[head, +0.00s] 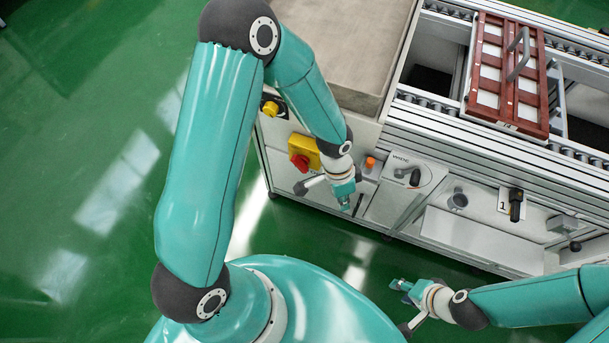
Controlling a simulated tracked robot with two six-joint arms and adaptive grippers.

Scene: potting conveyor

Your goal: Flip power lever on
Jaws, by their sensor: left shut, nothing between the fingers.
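A dark lever (413,176) sits on a light sloped panel with small lettering on the front of the conveyor bench. A second black lever (515,205) is on a white plate marked 1, further right. I cannot tell from the picture which one is the power lever, or its setting. My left gripper (345,204) is shut and empty, pointing down in front of the bench, left of the sloped panel and apart from both levers. My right gripper (400,290) is low over the green floor in front of the bench, its fingers too small to read.
A red emergency button (299,161) on a yellow box (305,148) is close beside my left wrist. An orange button (370,163) is just right of it. A red-brown tray (533,116) with a grey handle rests on the conveyor. Open floor lies left.

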